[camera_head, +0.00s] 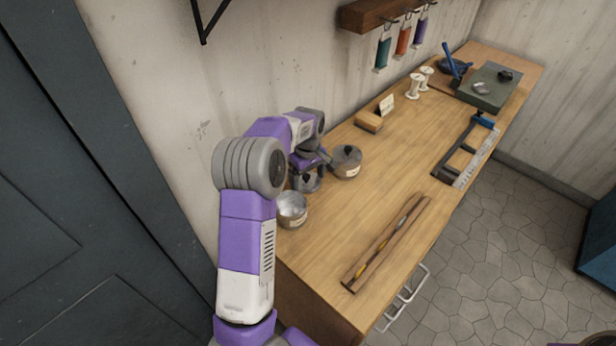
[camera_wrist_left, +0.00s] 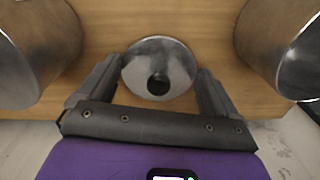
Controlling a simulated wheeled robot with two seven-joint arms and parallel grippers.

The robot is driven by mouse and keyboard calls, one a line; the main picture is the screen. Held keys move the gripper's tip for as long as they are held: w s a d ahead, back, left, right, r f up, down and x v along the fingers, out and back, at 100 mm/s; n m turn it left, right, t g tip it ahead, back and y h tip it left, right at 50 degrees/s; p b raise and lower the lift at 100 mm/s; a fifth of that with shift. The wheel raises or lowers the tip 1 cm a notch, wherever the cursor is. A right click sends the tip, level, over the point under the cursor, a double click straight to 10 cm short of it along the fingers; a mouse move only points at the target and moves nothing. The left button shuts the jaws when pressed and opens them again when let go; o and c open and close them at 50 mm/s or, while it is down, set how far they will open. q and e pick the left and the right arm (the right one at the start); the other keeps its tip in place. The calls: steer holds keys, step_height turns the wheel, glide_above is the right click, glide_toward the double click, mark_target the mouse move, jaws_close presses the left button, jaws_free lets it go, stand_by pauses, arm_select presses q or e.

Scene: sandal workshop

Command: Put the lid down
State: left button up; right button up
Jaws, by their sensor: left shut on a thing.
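The lid (camera_wrist_left: 150,58) is a round grey metal disc with a black knob. My left gripper (camera_wrist_left: 158,74) is shut on it, one dark finger at each side. In the head view the lid (camera_head: 307,184) shows partly below the left gripper (camera_head: 308,168), between two metal pots at the near left end of the bench. The nearer pot (camera_head: 291,212) is open. The farther pot (camera_head: 347,168) has a cover with a dark knob. I cannot tell whether the held lid touches the bench. My right gripper is not in view.
The wooden bench (camera_head: 400,150) has a long slotted wooden piece (camera_head: 386,243) near its front edge. Farther back are a wooden block with a card (camera_head: 368,122), white spools (camera_head: 414,87), a dark frame with a ruler (camera_head: 467,158) and a green slab (camera_head: 489,92). The middle is clear.

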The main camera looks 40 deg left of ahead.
mark_target(308, 178)
arm_select(q)
steer(key=o, duration=0.7)
steer(key=shift+f, duration=0.1)
step_height(308, 178, up, 12)
steer(key=p, duration=0.3)
steer(key=shift+r, duration=0.2)
steer(key=shift+r, duration=0.1)
